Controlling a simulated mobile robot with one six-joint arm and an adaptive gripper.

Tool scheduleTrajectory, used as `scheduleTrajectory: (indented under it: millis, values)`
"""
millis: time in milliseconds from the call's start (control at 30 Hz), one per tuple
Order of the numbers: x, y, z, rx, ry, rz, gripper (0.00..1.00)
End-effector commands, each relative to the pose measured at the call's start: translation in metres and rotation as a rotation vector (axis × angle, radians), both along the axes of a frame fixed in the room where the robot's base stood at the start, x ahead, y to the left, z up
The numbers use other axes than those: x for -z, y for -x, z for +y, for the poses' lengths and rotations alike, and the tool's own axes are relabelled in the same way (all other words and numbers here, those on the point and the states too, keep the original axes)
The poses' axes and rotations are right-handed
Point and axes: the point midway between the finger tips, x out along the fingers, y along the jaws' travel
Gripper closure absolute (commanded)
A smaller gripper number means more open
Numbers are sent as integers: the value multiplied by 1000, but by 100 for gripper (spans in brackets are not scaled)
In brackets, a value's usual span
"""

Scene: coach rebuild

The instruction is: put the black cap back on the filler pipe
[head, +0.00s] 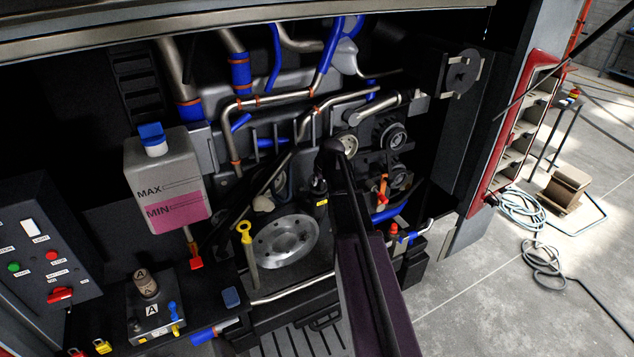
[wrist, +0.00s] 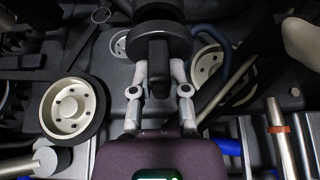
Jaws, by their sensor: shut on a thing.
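In the wrist view, my gripper (wrist: 158,82) has its two pale fingers closed on the black cap (wrist: 166,20). The cap is a dark round disc with an upright grip between the fingertips, and it is held in front of the engine. In the head view, my dark arm reaches into the engine bay and I cannot make out the fingers or the cap clearly. I cannot tell for sure which pipe is the filler pipe. A thick silver pipe (head: 377,106) shows just right of and above my arm's end, apart from it.
A coolant tank (head: 167,180) with a blue cap stands at the left. A yellow dipstick handle (head: 245,232) rises beside a large silver disc (head: 284,243). Pulleys (head: 390,135), blue hoses and metal pipes crowd the bay.

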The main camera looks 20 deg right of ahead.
Motion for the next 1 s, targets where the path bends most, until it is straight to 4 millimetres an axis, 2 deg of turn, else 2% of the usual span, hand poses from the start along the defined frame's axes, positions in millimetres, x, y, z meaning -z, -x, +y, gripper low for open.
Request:
scheduleTrajectory:
  millis: [200,767,1000]
  values:
    - [7,0,0,0,0,0,100]
    - [7,0,1,-1,0,0,100]
    - [14,0,1,-1,0,0,100]
